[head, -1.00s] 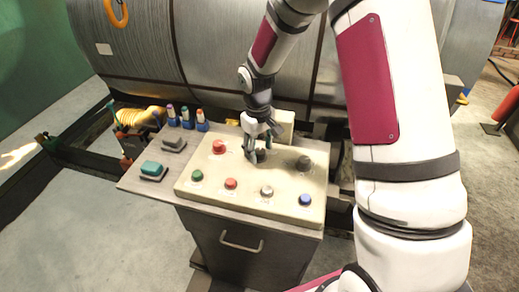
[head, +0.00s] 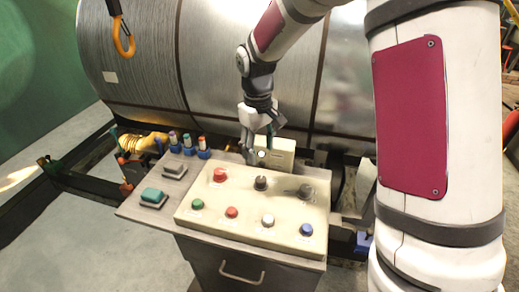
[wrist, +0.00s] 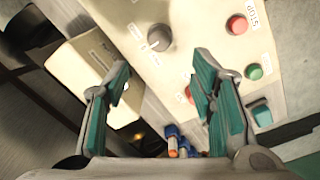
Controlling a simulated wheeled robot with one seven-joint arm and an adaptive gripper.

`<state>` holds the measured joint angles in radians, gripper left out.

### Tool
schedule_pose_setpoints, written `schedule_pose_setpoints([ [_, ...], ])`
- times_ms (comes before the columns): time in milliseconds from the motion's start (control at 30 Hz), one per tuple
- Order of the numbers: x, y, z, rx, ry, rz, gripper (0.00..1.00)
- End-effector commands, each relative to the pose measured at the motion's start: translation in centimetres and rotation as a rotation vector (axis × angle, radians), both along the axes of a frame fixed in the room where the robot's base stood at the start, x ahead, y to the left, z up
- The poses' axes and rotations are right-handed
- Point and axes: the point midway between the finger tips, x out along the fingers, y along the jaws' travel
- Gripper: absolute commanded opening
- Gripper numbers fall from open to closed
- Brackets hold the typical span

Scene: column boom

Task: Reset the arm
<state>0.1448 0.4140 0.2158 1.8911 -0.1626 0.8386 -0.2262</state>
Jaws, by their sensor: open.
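My gripper (head: 259,152) hangs above the back edge of the control panel (head: 222,243) in the head view, in front of the small cream box (head: 281,153). In the wrist view my gripper (wrist: 163,85) has its two green-padded fingers spread apart with nothing between them. A dark grey knob (head: 261,183) stands on the panel just in front of the gripper, apart from it. The knob also shows in the wrist view (wrist: 159,37), beyond the fingertips.
The panel carries a red button (head: 220,174), a green button (head: 197,204), a white button (head: 268,220) and a blue button (head: 306,230). Several marker-like items (head: 188,144) stand at the left back.

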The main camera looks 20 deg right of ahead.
Motion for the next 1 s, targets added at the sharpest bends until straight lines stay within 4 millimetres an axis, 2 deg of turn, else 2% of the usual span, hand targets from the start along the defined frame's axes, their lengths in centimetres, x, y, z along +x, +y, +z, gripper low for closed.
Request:
schedule_pose_setpoints([
  [267,-0.1,0.0,0.2,-0.002,-0.004,-0.002,0.51],
  [367,-1.0,-0.1,2.0,-0.010,-0.026,-0.017,0.51],
  [433,-2.2,-0.3,3.8,-0.017,-0.051,-0.036,0.51],
  [700,-8.8,-0.7,11.1,-0.029,-0.170,-0.134,0.51],
  [900,-14.4,-0.8,14.6,-0.010,-0.259,-0.210,0.51],
  [1000,-17.3,-0.9,15.7,0.008,-0.303,-0.248,0.51],
])
